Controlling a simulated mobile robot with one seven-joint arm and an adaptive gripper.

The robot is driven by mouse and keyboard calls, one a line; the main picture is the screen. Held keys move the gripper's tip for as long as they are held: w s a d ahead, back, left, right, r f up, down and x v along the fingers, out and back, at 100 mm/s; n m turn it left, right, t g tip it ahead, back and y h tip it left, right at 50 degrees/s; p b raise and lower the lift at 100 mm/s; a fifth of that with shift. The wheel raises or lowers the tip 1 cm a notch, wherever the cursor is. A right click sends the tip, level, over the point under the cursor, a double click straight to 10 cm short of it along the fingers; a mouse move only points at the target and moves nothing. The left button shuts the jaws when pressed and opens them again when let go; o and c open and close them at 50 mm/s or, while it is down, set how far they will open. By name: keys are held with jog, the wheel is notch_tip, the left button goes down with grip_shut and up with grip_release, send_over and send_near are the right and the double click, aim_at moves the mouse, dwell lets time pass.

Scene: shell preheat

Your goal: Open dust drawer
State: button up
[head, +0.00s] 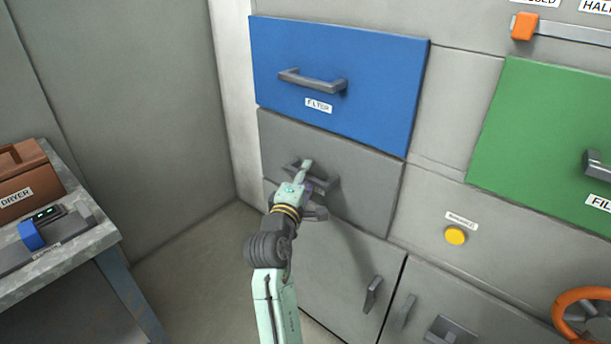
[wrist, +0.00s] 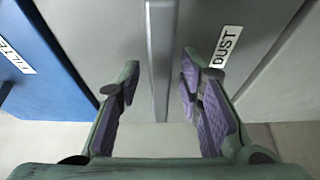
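The grey dust drawer (head: 368,190) is a flat panel below the blue drawer, and it looks closed in the head view. Its "DUST" label (wrist: 226,46) shows in the wrist view. Its grey bar handle (wrist: 162,60) runs between my gripper's two fingers in the wrist view, with a gap on each side. My gripper (head: 307,176) is at the handle in the head view and hides much of it. The gripper (wrist: 158,85) is open, with purple finger pads facing each other.
The blue filter drawer (head: 385,85) with its own handle is directly above. Cabinet doors with handles (head: 372,294) are below. A yellow button (head: 455,236) and a green panel (head: 555,130) are to the right. A metal table (head: 95,245) with a brown dryer case (head: 28,182) stands at left.

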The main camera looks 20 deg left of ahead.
jog(key=shift+c, duration=0.5)
grip_shut()
dwell(0.4)
